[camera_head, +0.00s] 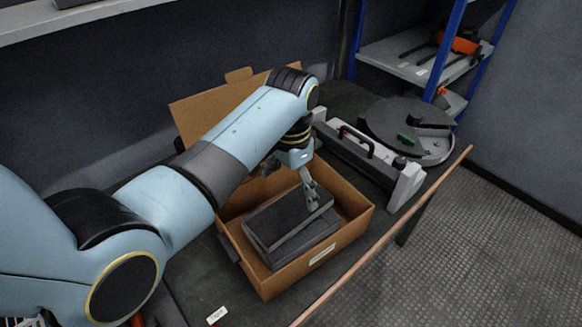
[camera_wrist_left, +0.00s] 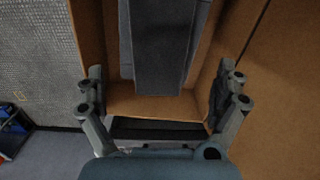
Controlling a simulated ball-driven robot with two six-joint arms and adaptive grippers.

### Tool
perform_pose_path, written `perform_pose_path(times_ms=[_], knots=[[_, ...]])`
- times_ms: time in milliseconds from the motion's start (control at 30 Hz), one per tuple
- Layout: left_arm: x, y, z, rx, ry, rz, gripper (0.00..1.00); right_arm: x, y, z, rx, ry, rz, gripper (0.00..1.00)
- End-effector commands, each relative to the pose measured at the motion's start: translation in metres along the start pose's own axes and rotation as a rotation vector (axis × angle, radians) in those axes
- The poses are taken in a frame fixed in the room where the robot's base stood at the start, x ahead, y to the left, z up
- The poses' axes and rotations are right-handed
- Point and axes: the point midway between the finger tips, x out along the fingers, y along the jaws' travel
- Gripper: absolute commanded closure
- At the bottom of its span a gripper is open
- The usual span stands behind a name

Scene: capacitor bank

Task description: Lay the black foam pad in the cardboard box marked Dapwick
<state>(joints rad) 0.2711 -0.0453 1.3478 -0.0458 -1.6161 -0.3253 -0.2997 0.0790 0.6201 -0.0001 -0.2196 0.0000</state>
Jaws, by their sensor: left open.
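The open cardboard box (camera_head: 268,287) stands on the dark bench, with a white label on its front wall too small to read. A flat black foam pad (camera_head: 292,217) lies inside it, on top of or overlapping another dark slab (camera_head: 268,247). In the left wrist view the pad (camera_wrist_left: 158,50) lies between the brown box walls. My left gripper (camera_head: 311,190) is over the box at the pad's right end. In the wrist view its fingers (camera_wrist_left: 164,102) are spread wide with nothing gripped between them. My right gripper is not in view.
A raised box flap (camera_head: 200,112) stands behind my left arm. A grey device with a black handle (camera_head: 365,150) and a round dark disc (camera_head: 405,122) sit to the right. A white label (camera_head: 217,314) lies at the bench front. Blue-posted shelving rises at the back right.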

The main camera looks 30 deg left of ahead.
Motion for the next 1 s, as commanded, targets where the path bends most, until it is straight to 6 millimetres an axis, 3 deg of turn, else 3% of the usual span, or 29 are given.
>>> perform_pose_path(times_ms=[100, 300, 1000], knots=[[-0.024, 0.000, -0.001, 0.000, 0.003, -0.001, 0.00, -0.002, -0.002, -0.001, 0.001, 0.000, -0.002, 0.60], [-0.044, 0.000, 0.000, 0.000, 0.001, -0.001, 0.00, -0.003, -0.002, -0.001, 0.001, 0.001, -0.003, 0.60], [-0.046, 0.000, 0.000, 0.000, 0.000, 0.000, 0.00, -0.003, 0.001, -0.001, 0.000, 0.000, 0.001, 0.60]])
